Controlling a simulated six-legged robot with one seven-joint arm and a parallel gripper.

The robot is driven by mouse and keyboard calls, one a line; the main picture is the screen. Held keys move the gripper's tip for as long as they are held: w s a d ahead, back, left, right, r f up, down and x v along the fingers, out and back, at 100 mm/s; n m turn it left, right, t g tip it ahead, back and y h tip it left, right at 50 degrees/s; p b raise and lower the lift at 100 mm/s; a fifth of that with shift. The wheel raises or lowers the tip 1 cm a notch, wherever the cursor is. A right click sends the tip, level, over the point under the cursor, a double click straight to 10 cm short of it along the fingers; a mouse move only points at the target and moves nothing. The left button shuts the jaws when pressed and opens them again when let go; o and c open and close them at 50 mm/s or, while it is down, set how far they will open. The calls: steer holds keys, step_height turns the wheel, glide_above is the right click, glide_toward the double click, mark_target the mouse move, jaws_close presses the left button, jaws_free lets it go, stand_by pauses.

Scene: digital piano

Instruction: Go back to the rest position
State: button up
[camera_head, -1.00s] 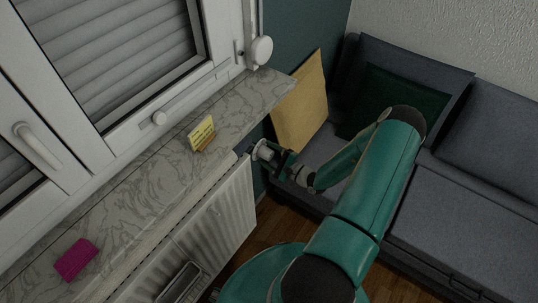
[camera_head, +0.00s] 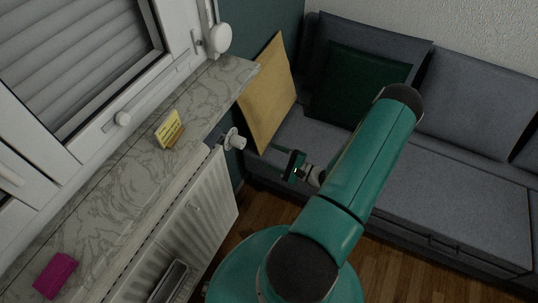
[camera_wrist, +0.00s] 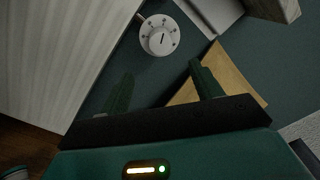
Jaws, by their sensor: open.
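My teal arm reaches over the floor between the radiator and the sofa in the head view. My gripper (camera_head: 280,160) is at its end, apart from the white radiator valve knob (camera_head: 236,140). In the wrist view my gripper (camera_wrist: 157,80) has its two dark green fingers spread apart with nothing between them. The round knob (camera_wrist: 158,36) with dial marks shows beyond the fingertips, not touched. The rest position itself is not marked in any view.
The radiator (camera_head: 190,215) stands under the marble sill (camera_head: 100,205), which holds a yellow note on a stand (camera_head: 169,129) and a magenta block (camera_head: 55,275). A tan board (camera_head: 268,95) leans beside the grey sofa (camera_head: 450,205). Wooden floor (camera_head: 395,257) is visible.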

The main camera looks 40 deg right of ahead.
stand_by(0.5)
steer(key=w+a+r+n+g+y, duration=0.3)
steer(key=a+r+n+g+y, duration=0.1)
steer(key=a+r+n+g, duration=1.4)
steer(key=s+a+r+n+t+h, duration=0.1)
steer(key=s+a+r+t+h, duration=0.1)
steer(key=r, duration=0.5)
steer(key=s+a+r+n+t+h, duration=0.1)
steer(key=s+a+r+h, duration=0.3)
steer(key=r, duration=0.4)
steer(key=s+a+r+n+t+h, duration=0.1)
steer(key=s+a+r+t+h, duration=0.2)
steer(key=r, duration=0.4)
steer(key=shift+s+a+r+n+h, duration=0.2)
steer(key=shift+s+a+n+h, duration=0.15)
steer(key=shift+a+n, duration=0.1)
